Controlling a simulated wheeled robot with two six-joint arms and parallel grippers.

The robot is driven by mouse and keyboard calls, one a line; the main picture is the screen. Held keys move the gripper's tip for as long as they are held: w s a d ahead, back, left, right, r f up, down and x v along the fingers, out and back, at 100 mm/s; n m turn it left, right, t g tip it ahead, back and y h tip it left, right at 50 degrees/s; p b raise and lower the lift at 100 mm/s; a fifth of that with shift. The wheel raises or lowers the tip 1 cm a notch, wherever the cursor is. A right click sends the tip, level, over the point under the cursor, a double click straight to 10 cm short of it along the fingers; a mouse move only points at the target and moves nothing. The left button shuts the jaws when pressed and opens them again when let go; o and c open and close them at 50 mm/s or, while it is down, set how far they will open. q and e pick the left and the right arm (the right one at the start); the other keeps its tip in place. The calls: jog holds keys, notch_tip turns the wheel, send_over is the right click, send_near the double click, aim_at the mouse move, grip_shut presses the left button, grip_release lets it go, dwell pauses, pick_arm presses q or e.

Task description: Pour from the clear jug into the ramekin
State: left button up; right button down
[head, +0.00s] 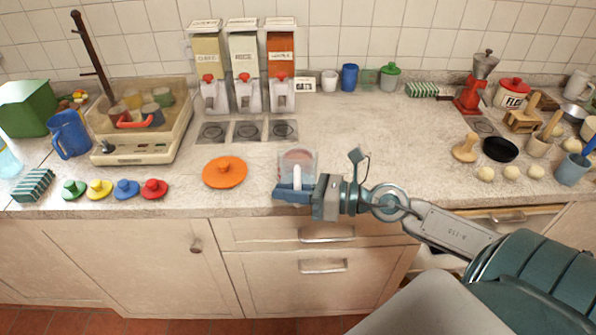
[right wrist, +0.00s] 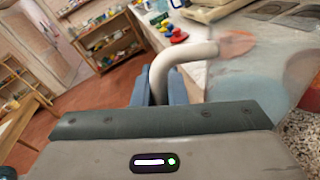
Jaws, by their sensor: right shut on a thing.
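The clear jug (head: 299,163) is near the counter's front edge, in the middle of the head view. It looks upright, with a reddish tint inside; whether it touches the counter I cannot tell. My right gripper (head: 293,191) is shut on its pale handle, on the side toward me. In the right wrist view the curved handle (right wrist: 183,62) rises between the blue fingers (right wrist: 172,90), and the jug's clear wall (right wrist: 262,75) fills the right side. I cannot surely pick out the ramekin; a small white cup (head: 330,81) stands by the back wall. My left gripper is not in view.
An orange lid (head: 225,172) lies left of the jug, beyond it several coloured knobbed lids (head: 154,188). Three dispensers (head: 243,70) stand behind. A black dish (head: 500,149) and dough balls are at right. Bare counter (head: 400,135) lies between.

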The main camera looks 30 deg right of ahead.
pick_arm(q)
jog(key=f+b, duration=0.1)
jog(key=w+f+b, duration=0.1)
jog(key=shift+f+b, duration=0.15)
jog(key=shift+b, duration=0.25)
pick_arm(e)
jog(key=shift+s+a+f+n, duration=0.4)
jog(key=shift+s+f+n, duration=0.15)
jog(key=shift+f+n, duration=0.3)
